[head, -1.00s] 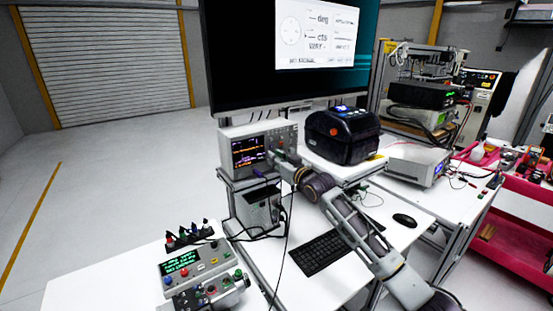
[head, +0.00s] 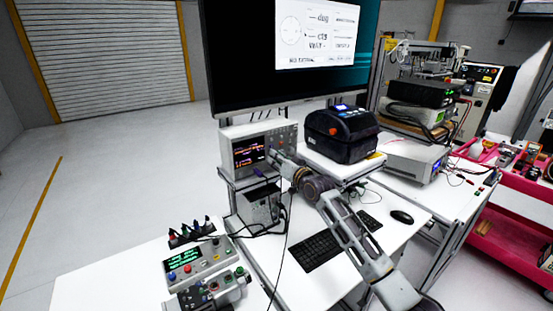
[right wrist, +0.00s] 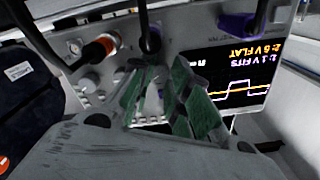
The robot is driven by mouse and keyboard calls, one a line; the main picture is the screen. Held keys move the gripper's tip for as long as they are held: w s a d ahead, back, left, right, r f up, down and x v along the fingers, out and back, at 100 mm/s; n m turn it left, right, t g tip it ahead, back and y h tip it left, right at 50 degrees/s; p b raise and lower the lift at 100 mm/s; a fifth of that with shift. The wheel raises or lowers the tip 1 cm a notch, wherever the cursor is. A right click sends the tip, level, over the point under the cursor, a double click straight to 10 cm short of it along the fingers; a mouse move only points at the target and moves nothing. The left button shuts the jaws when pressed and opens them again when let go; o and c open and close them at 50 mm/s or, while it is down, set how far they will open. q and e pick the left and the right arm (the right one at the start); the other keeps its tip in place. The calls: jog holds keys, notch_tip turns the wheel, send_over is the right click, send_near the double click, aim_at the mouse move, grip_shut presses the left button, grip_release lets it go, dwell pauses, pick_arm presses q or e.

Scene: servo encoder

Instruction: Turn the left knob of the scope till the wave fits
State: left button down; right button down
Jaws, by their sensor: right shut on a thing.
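The scope (head: 230,136) is a light grey box on a stand below the big monitor. Its lit screen (head: 249,151) shows traces. In the right wrist view the screen (right wrist: 238,98) appears upside down, with a stepped trace, a flat one and text that reads FITS and FLAT. My right gripper (head: 277,157) is at the scope's front panel, right of the screen. In the right wrist view, the green-padded fingers of this gripper (right wrist: 165,80) are against the panel, closed on a knob that they mostly hide. My left gripper is not in view.
Cables plug into the panel near the fingers, one with an orange plug (right wrist: 103,45) and one purple (right wrist: 235,25). A black printer (head: 340,135) stands right of the scope. A keyboard (head: 315,250) lies below. A device with a green display (head: 183,259) is at lower left.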

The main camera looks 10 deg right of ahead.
jog(key=c, duration=1.6)
grip_release()
jog(key=shift+s, duration=0.15)
jog(key=v, duration=1.1)
jog(key=shift+s+d, duration=0.15)
jog(key=shift+s, duration=0.15)
jog(key=shift+f, duration=0.1)
